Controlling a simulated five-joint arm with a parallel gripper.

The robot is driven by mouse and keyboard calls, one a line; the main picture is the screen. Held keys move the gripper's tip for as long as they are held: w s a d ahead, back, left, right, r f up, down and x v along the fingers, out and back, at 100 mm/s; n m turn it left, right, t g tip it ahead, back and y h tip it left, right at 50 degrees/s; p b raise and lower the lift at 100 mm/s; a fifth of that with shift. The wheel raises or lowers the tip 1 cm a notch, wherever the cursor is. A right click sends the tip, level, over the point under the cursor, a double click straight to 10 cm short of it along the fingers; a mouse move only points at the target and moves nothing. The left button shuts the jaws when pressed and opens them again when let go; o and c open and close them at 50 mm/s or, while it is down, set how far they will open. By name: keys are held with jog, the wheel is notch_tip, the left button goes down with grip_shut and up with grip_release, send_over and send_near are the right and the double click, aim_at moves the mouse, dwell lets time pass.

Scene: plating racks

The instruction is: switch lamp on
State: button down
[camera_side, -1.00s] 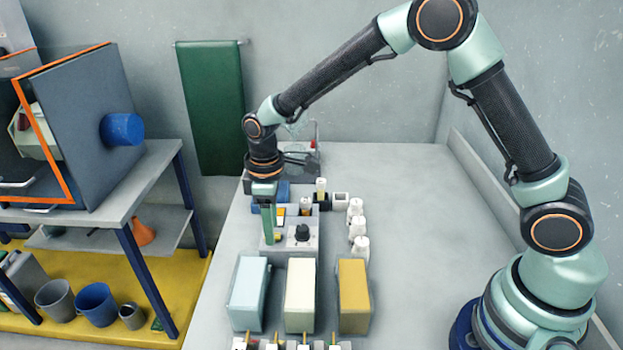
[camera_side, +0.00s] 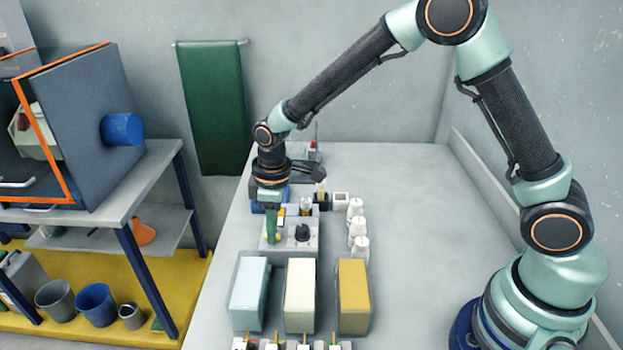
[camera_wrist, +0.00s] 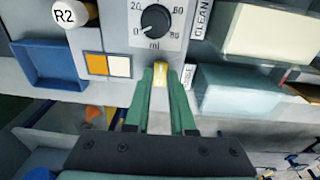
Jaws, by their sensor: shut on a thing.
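My gripper (camera_side: 271,235) points down at the left front of a grey control box (camera_side: 310,243) in the side view. In the wrist view, the green fingers of my gripper (camera_wrist: 160,78) are shut on a small yellow switch (camera_wrist: 160,69) at the edge of the box. A black knob (camera_wrist: 155,18) with a scale in ml sits just beyond the fingers; it also shows in the side view (camera_side: 302,232). An orange and white panel (camera_wrist: 108,65) lies to the left of the fingers. I cannot make out a lit lamp.
Pale blue (camera_side: 248,294), cream (camera_side: 300,296) and yellow (camera_side: 353,296) blocks stand in front of the box. White bottles (camera_side: 357,228) stand to its right. A blue tray (camera_wrist: 48,62) and a jar marked R2 (camera_wrist: 70,12) are at left. The table's right is clear.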

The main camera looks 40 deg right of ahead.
aim_at(278, 238)
jog(key=shift+d, duration=0.1)
jog(key=c, duration=0.8)
grip_release()
jog(key=shift+o, duration=0.2)
notch_tip(278, 238, up, 12)
jog(key=s, duration=0.1)
jog(key=shift+d, duration=0.15)
